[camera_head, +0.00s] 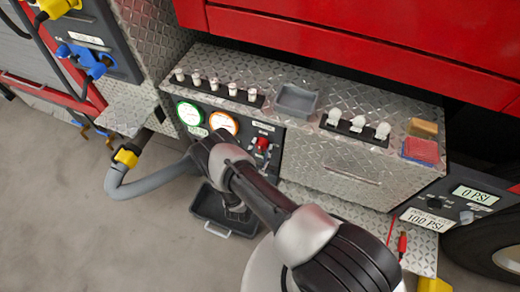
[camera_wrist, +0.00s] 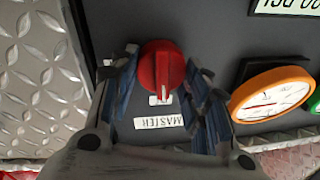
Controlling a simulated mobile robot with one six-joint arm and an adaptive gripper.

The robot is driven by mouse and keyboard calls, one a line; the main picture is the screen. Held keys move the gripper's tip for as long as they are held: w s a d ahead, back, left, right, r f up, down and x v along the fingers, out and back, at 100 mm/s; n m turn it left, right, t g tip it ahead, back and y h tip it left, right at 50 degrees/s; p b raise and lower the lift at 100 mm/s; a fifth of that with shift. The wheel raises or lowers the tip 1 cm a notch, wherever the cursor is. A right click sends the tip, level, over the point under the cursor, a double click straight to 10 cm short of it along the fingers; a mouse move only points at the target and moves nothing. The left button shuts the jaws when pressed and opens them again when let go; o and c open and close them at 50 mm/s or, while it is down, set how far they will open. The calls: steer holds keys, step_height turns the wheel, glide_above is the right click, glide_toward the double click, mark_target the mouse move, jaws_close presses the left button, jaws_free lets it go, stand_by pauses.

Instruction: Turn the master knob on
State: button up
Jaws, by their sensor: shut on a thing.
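The red master knob (camera_wrist: 160,66) sits on a dark panel, above the upside-down MASTER label (camera_wrist: 158,122) in the wrist view. A small white mark shows by its lower edge. My gripper (camera_wrist: 162,72) has its fingers on either side of the knob and is shut on it. In the head view, a red knob (camera_head: 262,145) shows on the front panel right of the orange gauge, and my arm reaches to that panel from the lower right. The fingertips are hard to make out there.
The orange gauge (camera_wrist: 272,93) is close to the right finger. A green gauge (camera_head: 189,113) is beside it. White levers stand on the metal ledge (camera_head: 265,72) above. A black tray (camera_head: 212,208) lies below, and a grey hose (camera_head: 150,184) runs at left.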

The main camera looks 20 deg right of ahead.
steer(key=shift+m, duration=0.5)
steer(key=m, duration=0.3)
steer(key=shift+f+m+h, duration=0.1)
steer(key=shift+m+h, duration=0.2)
steer(key=shift+m, duration=0.1)
steer(key=m, duration=0.4)
steer(key=shift+d+f+m, duration=0.1)
steer(key=shift+m, duration=0.3)
steer(key=m+p, duration=0.1)
steer(key=m, duration=0.3)
steer(key=shift+f+m+h, duration=0.1)
steer(key=shift+m+h, duration=0.3)
steer(key=shift+f+m+h+p, duration=0.1)
steer(key=shift+m+h+p, duration=0.25)
steer(key=shift+m, duration=1.85)
steer(key=o, duration=1.1)
steer(key=shift+c, duration=0.2)
